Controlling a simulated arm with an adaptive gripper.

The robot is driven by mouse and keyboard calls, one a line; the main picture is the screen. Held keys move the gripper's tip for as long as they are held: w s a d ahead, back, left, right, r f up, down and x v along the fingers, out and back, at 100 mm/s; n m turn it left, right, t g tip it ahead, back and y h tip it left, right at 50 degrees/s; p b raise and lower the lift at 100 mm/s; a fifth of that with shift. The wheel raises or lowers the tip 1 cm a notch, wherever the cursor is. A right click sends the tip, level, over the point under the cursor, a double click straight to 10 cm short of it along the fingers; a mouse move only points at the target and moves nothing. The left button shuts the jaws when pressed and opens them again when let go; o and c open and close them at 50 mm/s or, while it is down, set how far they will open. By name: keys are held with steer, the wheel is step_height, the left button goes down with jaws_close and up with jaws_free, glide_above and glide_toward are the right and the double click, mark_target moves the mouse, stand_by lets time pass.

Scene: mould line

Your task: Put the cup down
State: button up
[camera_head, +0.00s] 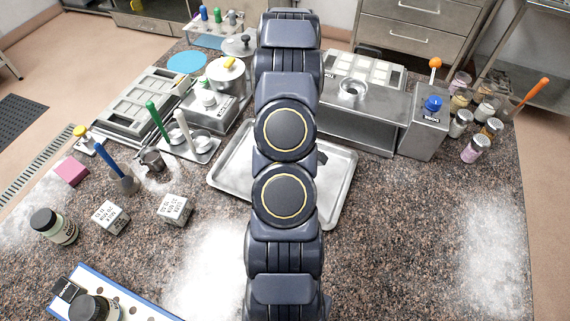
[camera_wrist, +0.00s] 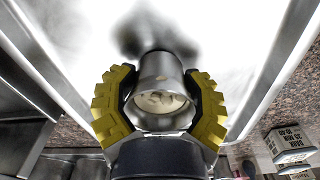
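In the wrist view a small metal cup (camera_wrist: 158,75) sits between the two yellow-backed fingers of my gripper (camera_wrist: 160,85). The dark inner pads close against both sides of the cup, and its round opening faces the camera with something pale inside. Beyond the cup is the bright metal tray (camera_wrist: 80,30), with a dark blurred shadow on it. Whether the cup's base touches the tray is hard to tell. In the head view the tray (camera_head: 338,205) lies mid-table, partly behind my arm. My gripper and the cup are hidden there behind the arm.
A metal stand (camera_head: 365,110) and a box with a blue knob (camera_head: 427,130) stand behind the tray to the right. A spoon rest (camera_head: 190,148) and two lettered cubes (camera_head: 175,210) are to the left. The speckled table (camera_head: 420,230) is clear at front right.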

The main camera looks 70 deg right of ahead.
steer(key=o, duration=0.6)
steer(key=shift+c, duration=0.2)
step_height(320, 180, up, 12)
steer(key=shift+s+r, duration=0.15)
steer(key=shift+r, duration=0.05)
